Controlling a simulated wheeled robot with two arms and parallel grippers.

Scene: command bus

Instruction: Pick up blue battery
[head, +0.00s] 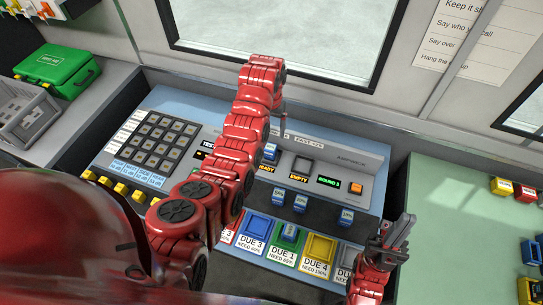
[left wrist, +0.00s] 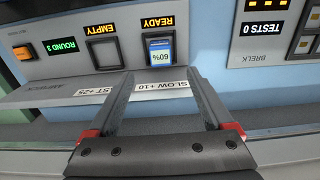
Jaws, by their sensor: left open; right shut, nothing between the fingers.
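A blue battery marked 60% sits in the charger slot under the READY sign in the left wrist view (left wrist: 160,53); in the head view it shows beside my arm (head: 270,152). My left gripper (left wrist: 161,76) is open, its fingers spread on either side of the line to this battery, apart from it. In the head view only a thin part of this gripper (head: 284,122) shows past the red arm. More blue batteries stand on the console front (head: 278,196), (head: 300,202), (head: 346,217). My right gripper (head: 394,236) is shut and empty at the console's right end.
The slot under EMPTY (left wrist: 104,53) holds nothing. Coloured DUE trays, including a yellow one (head: 320,247), line the console's front edge. A keypad (head: 158,140) is at left, a green case (head: 58,66) on the left counter. The green right table (head: 450,220) has coloured blocks at its right.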

